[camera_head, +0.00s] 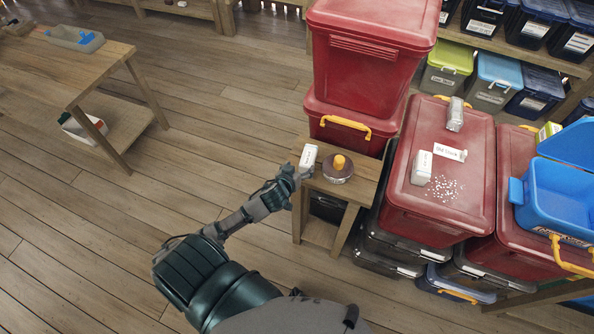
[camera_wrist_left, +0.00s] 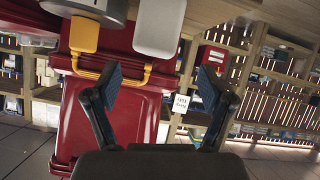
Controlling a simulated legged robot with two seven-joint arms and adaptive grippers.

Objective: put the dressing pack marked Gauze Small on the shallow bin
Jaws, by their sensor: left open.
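A white pack (camera_head: 308,157) with small dark print stands on a small wooden stand (camera_head: 328,184); its print is too small to read. My left gripper (camera_head: 297,172) is beside it, on its near left side. In the left wrist view my left gripper (camera_wrist_left: 160,82) is open and empty, with the white pack (camera_wrist_left: 158,28) beyond the fingers at the top. Two more white-grey packs, a near one (camera_head: 422,168) and a far one (camera_head: 455,115), lie on a red lidded bin (camera_head: 470,185). I cannot tell which bin is the shallow one. My right gripper is not in view.
A grey round tin with a yellow knob (camera_head: 338,163) stands right beside the pack. Tall stacked red bins (camera_head: 365,60) rise behind the stand. White bits (camera_head: 445,188) lie on the red lid. An open blue bin (camera_head: 560,195) stands at right.

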